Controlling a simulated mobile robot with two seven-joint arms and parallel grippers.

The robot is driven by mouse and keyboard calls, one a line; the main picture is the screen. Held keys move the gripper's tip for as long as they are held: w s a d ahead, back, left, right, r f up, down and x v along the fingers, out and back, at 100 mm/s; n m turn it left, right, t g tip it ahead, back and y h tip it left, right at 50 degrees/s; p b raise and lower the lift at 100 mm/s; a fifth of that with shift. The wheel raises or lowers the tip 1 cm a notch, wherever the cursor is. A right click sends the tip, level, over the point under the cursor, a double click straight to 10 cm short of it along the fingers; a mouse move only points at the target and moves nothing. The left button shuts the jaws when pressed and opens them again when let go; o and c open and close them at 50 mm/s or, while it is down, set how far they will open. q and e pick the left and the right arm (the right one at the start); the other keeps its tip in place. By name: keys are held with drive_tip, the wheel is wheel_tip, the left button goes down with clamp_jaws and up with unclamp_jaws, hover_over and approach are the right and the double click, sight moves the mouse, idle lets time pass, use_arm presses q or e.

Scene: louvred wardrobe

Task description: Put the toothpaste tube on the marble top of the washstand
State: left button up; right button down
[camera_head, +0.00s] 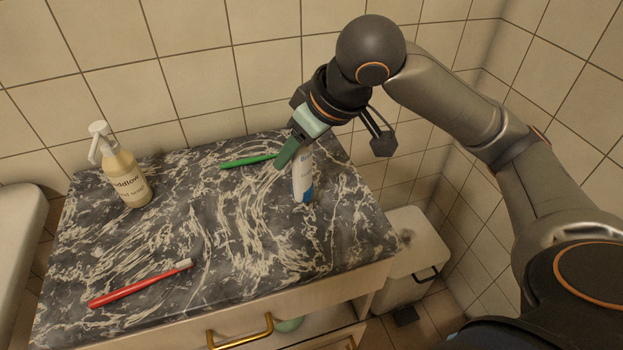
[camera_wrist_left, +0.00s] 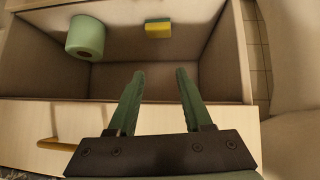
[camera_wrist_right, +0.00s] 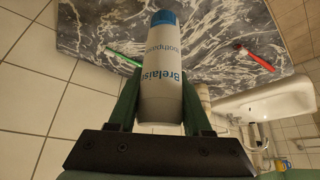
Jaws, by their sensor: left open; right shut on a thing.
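The toothpaste tube (camera_head: 303,178) is white with a blue cap and stands roughly upright, cap end down, over the right part of the marble top (camera_head: 230,225). My right gripper (camera_head: 296,152) is shut on its upper end. In the right wrist view the tube (camera_wrist_right: 161,75) lies between the fingers (camera_wrist_right: 160,112), its blue cap pointing away over the marble. The cap is at or just above the marble; I cannot tell if it touches. My left gripper (camera_wrist_left: 160,85) is open and empty before an open drawer (camera_wrist_left: 130,82) in the left wrist view; the head view does not show it.
A soap pump bottle (camera_head: 126,176) stands at the back left of the marble. A green toothbrush (camera_head: 248,160) lies near the tube, a red toothbrush (camera_head: 140,284) at the front. The drawer holds a green roll (camera_wrist_left: 86,38) and a sponge (camera_wrist_left: 158,28). A bin (camera_head: 412,250) stands right.

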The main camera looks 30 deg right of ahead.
drive_tip(key=d+f+b, duration=0.1)
drive_tip(key=f, duration=0.1)
drive_tip(key=d+f+b, duration=0.1)
drive_tip(key=f, duration=0.2)
drive_tip(key=w+d+f+b, duration=0.1)
drive_tip(key=d+f, duration=0.1)
drive_tip(key=f, duration=0.1)
drive_tip(key=shift+f, duration=0.1)
use_arm(q)
drive_tip(key=shift+w+a+f, duration=0.1)
drive_tip(key=shift+a+f, duration=0.05)
drive_tip(key=shift+f, duration=0.45)
drive_tip(key=shift+a+f, duration=0.1)
drive_tip(key=shift+f, duration=0.5)
use_arm(e)
drive_tip(key=shift+c, duration=1.6)
unclamp_jaws()
drive_tip(key=shift+a+f, duration=0.1)
drive_tip(key=shift+f, duration=0.05)
